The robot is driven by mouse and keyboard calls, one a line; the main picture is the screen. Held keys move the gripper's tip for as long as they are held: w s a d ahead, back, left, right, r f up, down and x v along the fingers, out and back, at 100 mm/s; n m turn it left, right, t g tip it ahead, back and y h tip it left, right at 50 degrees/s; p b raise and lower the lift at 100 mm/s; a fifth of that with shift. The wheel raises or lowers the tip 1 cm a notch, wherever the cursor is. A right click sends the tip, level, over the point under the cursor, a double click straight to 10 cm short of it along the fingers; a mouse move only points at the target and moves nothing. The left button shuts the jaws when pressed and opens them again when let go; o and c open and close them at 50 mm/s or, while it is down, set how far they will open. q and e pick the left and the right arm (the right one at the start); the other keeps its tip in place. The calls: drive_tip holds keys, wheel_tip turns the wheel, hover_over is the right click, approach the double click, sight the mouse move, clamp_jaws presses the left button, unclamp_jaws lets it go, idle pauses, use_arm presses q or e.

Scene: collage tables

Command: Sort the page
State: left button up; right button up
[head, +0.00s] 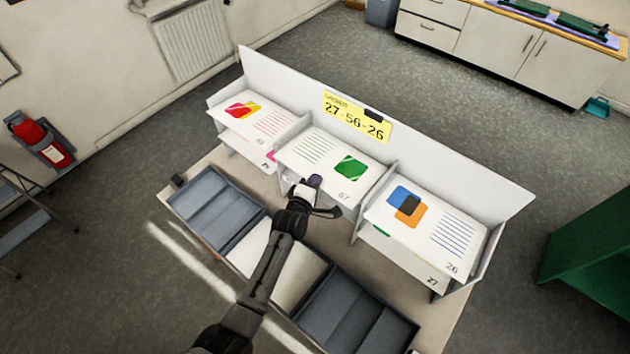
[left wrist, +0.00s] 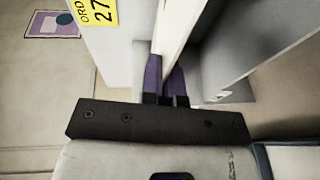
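A white sorter with three bays (head: 440,160) stands on the table, with a yellow order card (head: 356,117) reading 27-56-26 on its back panel. The left bay's top page (head: 255,117) has a red and yellow shape. The middle page (head: 331,160) has a green shape and a number like 67. The right page (head: 425,220) has blue and orange squares and 26. My left gripper (head: 315,182) is at the front edge of the middle bay. In the left wrist view its purple fingers (left wrist: 166,82) are close together around a thin white edge, seemingly the middle page. My right gripper is out of view.
Dark blue-grey trays (head: 358,322) lie along the table front, with another at the left (head: 213,207). A pale area (head: 300,275) lies between them, under my left arm. Upright dividers separate the bays. A green piece of furniture (head: 590,240) stands at the right.

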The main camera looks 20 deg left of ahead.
use_arm(q)
drive_tip(key=o, duration=0.5)
drive_tip(key=shift+o, duration=0.2)
drive_tip(key=s+r, duration=0.2)
drive_tip(key=s, duration=1.1)
drive_tip(key=shift+s+a, duration=0.3)
drive_tip(key=shift+s, duration=0.05)
